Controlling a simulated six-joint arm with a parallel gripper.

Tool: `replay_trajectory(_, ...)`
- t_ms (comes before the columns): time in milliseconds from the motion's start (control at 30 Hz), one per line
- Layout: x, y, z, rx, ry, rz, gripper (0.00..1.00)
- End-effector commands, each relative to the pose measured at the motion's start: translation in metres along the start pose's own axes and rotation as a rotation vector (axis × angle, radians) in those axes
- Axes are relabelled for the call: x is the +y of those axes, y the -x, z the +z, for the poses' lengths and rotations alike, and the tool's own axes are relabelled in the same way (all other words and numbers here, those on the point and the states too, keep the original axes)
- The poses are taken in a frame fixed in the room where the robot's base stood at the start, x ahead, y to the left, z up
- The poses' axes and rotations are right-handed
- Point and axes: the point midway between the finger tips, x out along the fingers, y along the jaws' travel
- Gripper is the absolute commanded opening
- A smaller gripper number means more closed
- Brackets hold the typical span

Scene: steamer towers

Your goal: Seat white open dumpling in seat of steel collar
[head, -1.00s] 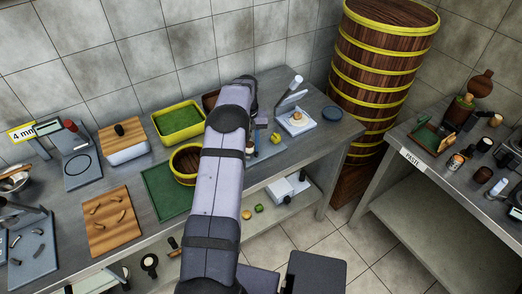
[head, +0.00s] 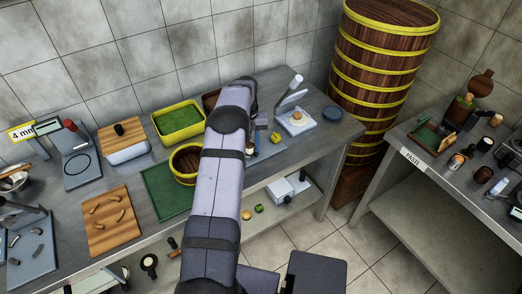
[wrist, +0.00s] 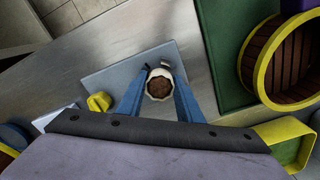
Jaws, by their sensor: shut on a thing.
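In the wrist view, my gripper (wrist: 160,74) has its two blue fingers shut on the white open dumpling (wrist: 153,90), a round white cup with brown filling on top. The dumpling sits between the fingers, over a blue-grey plate (wrist: 108,78). A small metallic piece shows just beyond it, but I cannot make out a steel collar or its seat. Whether the dumpling touches anything below is hidden.
A yellow block (wrist: 99,102) is beside the plate. A green mat (wrist: 224,55) and a yellow-rimmed wooden steamer (wrist: 258,66) lie to the right. A tall steamer tower (head: 375,80) rises behind.

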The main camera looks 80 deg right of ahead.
Motion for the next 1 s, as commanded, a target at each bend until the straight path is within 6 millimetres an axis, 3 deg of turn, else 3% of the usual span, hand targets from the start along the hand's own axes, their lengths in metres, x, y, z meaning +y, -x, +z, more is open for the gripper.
replay_trajectory(1000,-0.0004,0.0065,0.0005,-0.002,0.0,0.0,0.04)
